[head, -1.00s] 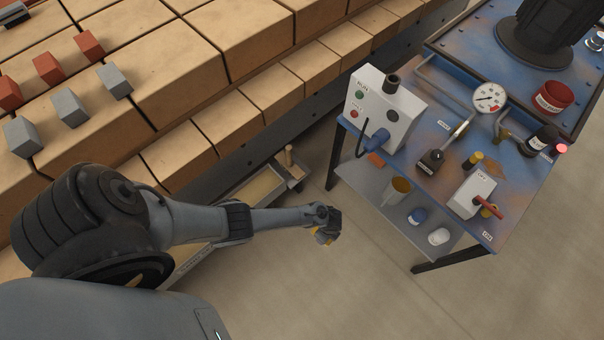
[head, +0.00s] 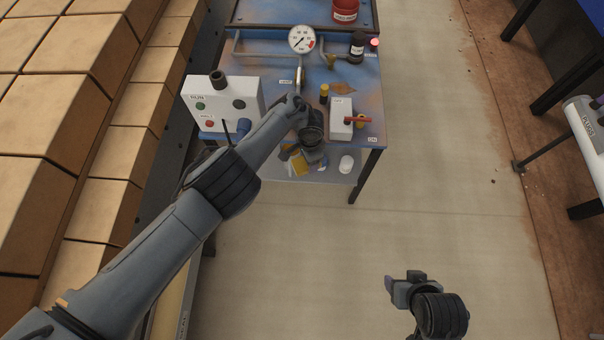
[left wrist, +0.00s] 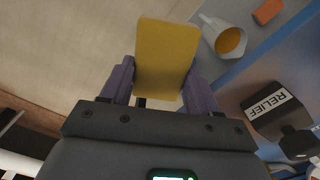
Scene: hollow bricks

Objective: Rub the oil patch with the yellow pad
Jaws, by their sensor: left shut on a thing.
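The yellow pad (left wrist: 167,58) is between the two purple fingers of my left gripper (left wrist: 160,85), which is shut on it. In the head view the yellow pad (head: 300,165) shows below my left wrist, at the near side of the blue bench, over the lower shelf in the picture. A brown, oil-like patch (head: 342,88) lies on the bench top, up and right of the pad and apart from it. My right gripper (head: 396,285) is over the floor at lower right, away from the bench; I cannot tell whether its jaws are open.
The left wrist view shows a cup with amber contents (left wrist: 229,40) and a RELIEF block (left wrist: 272,108).

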